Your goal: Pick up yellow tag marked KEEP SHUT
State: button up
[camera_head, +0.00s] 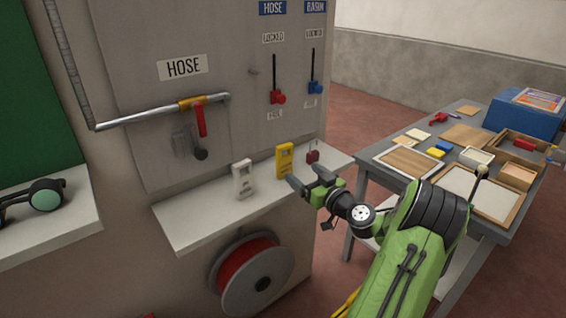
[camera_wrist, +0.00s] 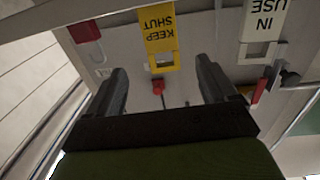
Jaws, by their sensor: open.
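The yellow tag (camera_head: 285,161) stands upright on the white shelf (camera_head: 215,222), against the grey cabinet. In the wrist view the yellow tag (camera_wrist: 160,42) reads KEEP SHUT, upside down, and lies ahead of the gap between my fingers. My gripper (camera_head: 308,184) is open and empty, close to the tag on its front right side in the head view. The fingers also show in the wrist view (camera_wrist: 162,85), apart from the tag. I cannot tell the exact distance.
A white tag (camera_head: 242,178), marked IN USE in the wrist view (camera_wrist: 262,25), stands left of the yellow tag. A small red padlock (camera_head: 313,154) sits to its right. A hose reel (camera_head: 252,275) is below the shelf. A cluttered table (camera_head: 470,118) stands to the right.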

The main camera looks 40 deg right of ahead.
aim_at(286, 159)
jog(key=w, duration=0.2)
jog(key=w+d, duration=0.1)
jog(key=w, duration=0.5)
jog(key=shift+d+r+p, duration=0.1)
jog(key=shift+d+p, duration=0.05)
jog(key=shift+p, duration=0.25)
jog(key=shift+s, duration=0.1)
jog(key=c, duration=1.1)
jog(key=shift+r, duration=0.1)
jog(key=shift+c, duration=0.2)
